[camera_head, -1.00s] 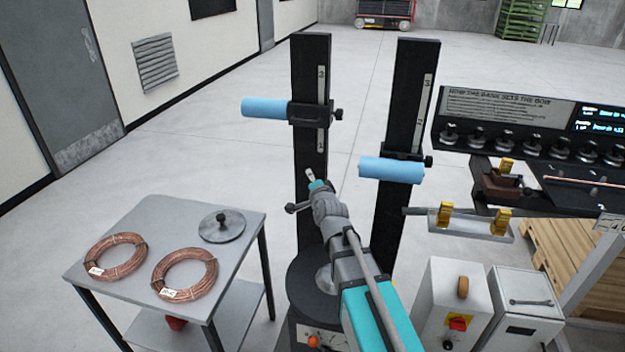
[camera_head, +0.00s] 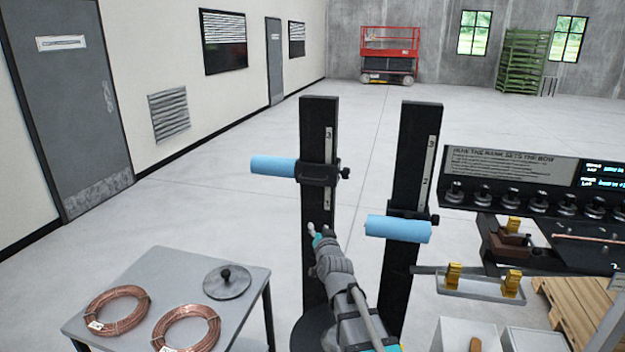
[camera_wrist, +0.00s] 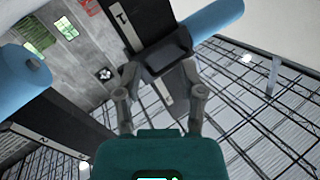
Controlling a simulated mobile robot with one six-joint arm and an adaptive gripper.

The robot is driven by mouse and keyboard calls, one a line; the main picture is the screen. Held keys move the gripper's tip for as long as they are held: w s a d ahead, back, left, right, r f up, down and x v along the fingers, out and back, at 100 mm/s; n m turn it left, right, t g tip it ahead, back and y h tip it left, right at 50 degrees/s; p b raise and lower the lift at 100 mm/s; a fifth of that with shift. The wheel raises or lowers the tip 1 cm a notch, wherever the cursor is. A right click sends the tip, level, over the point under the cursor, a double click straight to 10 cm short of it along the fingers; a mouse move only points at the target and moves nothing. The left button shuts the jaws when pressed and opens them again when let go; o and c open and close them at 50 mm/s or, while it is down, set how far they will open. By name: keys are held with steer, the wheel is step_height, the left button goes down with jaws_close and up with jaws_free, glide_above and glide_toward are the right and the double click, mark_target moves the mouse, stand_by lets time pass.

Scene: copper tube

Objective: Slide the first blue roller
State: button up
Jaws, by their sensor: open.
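Two blue rollers sit on black carriages on two upright black posts. The left roller (camera_head: 272,166) is higher and sticks out to the left of its post (camera_head: 318,120). The right roller (camera_head: 398,229) is lower, across the front of its post (camera_head: 420,130). My gripper (camera_head: 318,232) is in front of the left post, below its carriage (camera_head: 318,174). In the wrist view, my open gripper (camera_wrist: 160,92) has its fingers apart, with a black carriage (camera_wrist: 165,55) just beyond them. A blue roller (camera_wrist: 208,24) extends from that carriage; contact cannot be told.
A grey cart (camera_head: 165,268) at lower left holds copper coils (camera_head: 185,328) and a round weight (camera_head: 227,282). A bench with a tray (camera_head: 480,287) and a dark panel (camera_head: 510,165) stand right.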

mark_target(313, 179)
step_height(313, 179, up, 7)
steer(key=w+n+t+p, duration=0.1)
steer(key=n+t+p, duration=0.1)
steer(key=n, duration=2)
steer(key=shift+h+p, duration=0.3)
steer(key=shift+p, duration=0.3)
steer(key=shift+w, duration=0.1)
steer(key=w, duration=0.4)
steer(key=w+r+p, duration=0.1)
steer(key=w, duration=0.4)
steer(key=w+a+r+p, duration=0.1)
steer(key=w, duration=0.3)
steer(key=shift+w+r, duration=0.1)
steer(key=shift+w, duration=0.1)
steer(key=shift+c, duration=0.2)
jaws_close()
